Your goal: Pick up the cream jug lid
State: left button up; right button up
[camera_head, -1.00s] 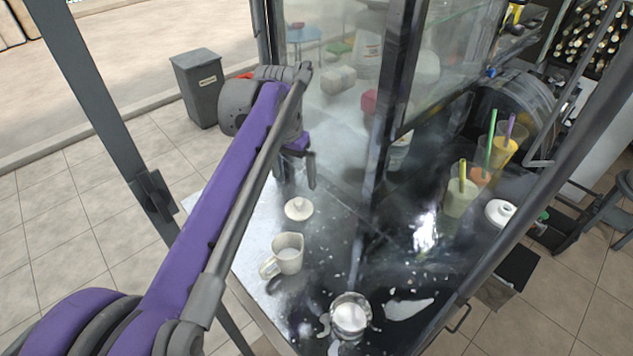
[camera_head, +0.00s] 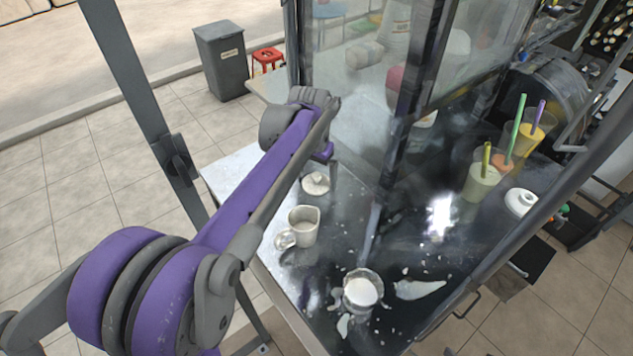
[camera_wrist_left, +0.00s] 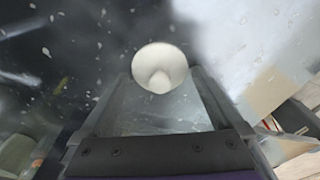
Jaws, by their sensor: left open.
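The cream jug lid (camera_head: 315,184), a round off-white disc with a knob, lies on the table near its left edge. In the left wrist view the lid (camera_wrist_left: 160,65) shows knob towards me, centred just beyond the fingertips. My left gripper (camera_head: 325,168) is above and close to the lid, partly hidden by its own arm. In the wrist view the left gripper (camera_wrist_left: 159,76) has its fingers wide apart with nothing held. The cream jug (camera_head: 304,226) stands open in front of the lid. My right gripper is not in view.
A glass of white liquid (camera_head: 362,290) stands near the front, with white spills around it. A dark post and glass panel (camera_head: 400,130) rise right of the lid. Drink cups with straws (camera_head: 482,180) and a white pot (camera_head: 521,202) stand further right.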

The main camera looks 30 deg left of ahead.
pick_arm(q)
jog(key=shift+f, duration=0.1)
jog(key=shift+c, duration=0.3)
jog(key=c, duration=1)
